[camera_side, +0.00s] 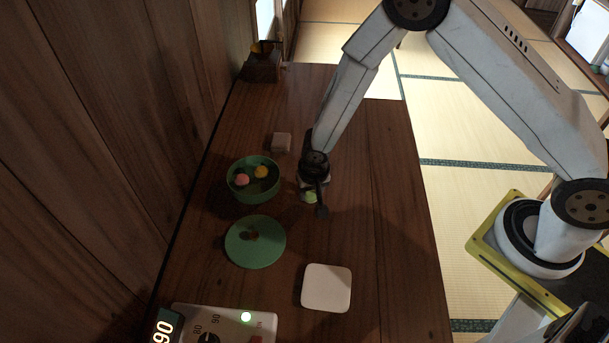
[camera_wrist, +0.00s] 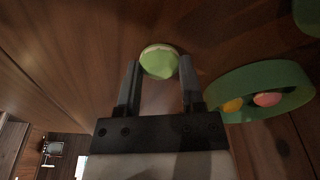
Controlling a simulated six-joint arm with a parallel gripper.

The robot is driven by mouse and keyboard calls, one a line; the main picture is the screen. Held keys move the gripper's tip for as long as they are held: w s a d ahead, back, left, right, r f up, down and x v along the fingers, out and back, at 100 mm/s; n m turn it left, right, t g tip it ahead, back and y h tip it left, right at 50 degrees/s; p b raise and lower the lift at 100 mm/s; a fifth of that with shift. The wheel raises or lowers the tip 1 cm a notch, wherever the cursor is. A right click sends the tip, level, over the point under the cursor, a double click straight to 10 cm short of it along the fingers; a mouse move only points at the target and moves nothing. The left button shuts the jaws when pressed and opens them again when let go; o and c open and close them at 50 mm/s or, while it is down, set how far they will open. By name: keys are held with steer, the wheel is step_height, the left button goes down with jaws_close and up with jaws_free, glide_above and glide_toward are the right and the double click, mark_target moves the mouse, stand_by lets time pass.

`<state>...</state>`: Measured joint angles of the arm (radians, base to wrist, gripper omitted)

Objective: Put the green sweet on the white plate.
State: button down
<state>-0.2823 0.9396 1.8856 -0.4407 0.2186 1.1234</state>
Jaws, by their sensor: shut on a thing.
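The green sweet (camera_wrist: 159,62) is pale green and round, and sits between the two fingers of my gripper (camera_wrist: 160,75) in the wrist view. In the side view my gripper (camera_side: 316,200) is shut on the green sweet (camera_side: 310,197), right of the green bowl. Whether the sweet touches the table cannot be told. The white plate (camera_side: 327,288) is square with rounded corners. It lies empty on the table, nearer the camera than my gripper and slightly right.
The green bowl (camera_side: 235,192) holds a pink sweet (camera_side: 242,180) and an orange sweet (camera_side: 261,172). A green lid-like disc (camera_side: 268,254) with brown pieces lies between bowl and plate. A small pinkish block (camera_side: 281,142) is behind. A white dial device (camera_side: 225,322) stands at the front. The table's right side is clear.

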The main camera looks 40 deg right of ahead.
steer(key=shift+c, duration=1)
jaws_free()
steer(key=shift+f, duration=0.1)
step_height(320, 180, up, 12)
steer(key=s, duration=0.1)
steer(key=shift+s+a, duration=0.35)
steer(key=s+d+r+n+t, duration=0.1)
steer(key=s+d+r+n, duration=0.3)
steer(key=s+d+r, duration=0.4)
steer(key=s+d, duration=0.3)
steer(key=shift+s+r+n+y, duration=0.2)
steer(key=shift+s+n+y, duration=0.1)
steer(key=shift+s+n, duration=0.1)
steer(key=shift+o, duration=0.5)
